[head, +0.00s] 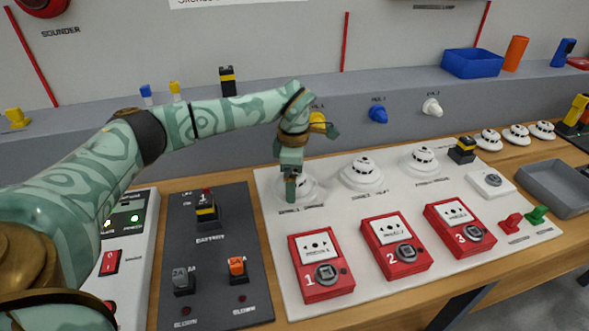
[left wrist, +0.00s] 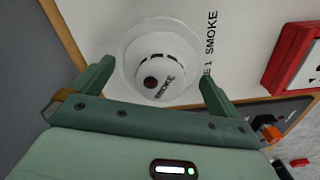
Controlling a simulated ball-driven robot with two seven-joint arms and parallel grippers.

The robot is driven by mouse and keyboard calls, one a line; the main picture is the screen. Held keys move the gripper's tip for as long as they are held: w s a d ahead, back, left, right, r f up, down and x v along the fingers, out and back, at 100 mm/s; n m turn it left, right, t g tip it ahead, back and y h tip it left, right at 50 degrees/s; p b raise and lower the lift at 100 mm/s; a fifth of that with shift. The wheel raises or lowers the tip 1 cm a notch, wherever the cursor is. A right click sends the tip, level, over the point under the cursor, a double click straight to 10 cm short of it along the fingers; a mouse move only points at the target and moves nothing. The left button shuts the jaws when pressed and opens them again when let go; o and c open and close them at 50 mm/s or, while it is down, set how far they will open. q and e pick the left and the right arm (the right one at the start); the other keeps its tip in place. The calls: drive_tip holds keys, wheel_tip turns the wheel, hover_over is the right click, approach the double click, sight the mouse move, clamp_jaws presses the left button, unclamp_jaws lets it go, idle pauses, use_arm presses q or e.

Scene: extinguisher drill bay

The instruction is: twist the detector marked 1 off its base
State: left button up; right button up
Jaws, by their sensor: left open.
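The detector marked 1 (head: 308,187) is a white round smoke detector on its base, at the left of the row on the white board. My left gripper (head: 291,190) is right over it and hides part of it in the head view. In the left wrist view the detector (left wrist: 160,72) shows its dark slots, a dark red spot and the word SMOKE. There my left gripper (left wrist: 156,85) is open, with one finger on each side of the detector. I cannot tell whether the fingers touch it. My right gripper is not in view.
Two more detectors, the middle one (head: 362,173) and the right one (head: 421,160), stand along the white board (head: 395,200). Red call points, one of them marked 1 (head: 321,266), are in front. A dark battery panel (head: 211,270) lies left. A grey tray (head: 555,187) is at right.

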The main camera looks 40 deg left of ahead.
use_arm(q)
drive_tip(key=c, duration=0.9)
drive_tip(key=shift+r+n+p, duration=0.1)
drive_tip(key=shift+n+p, duration=0.3)
drive_tip(key=shift+c, duration=0.2)
drive_tip(key=shift+n+p, duration=0.4)
drive_tip(key=shift+n, duration=0.2)
drive_tip(key=shift+s+n+p, duration=0.1)
drive_tip(key=shift+n+p, duration=0.5)
drive_tip(key=shift+n, duration=0.4)
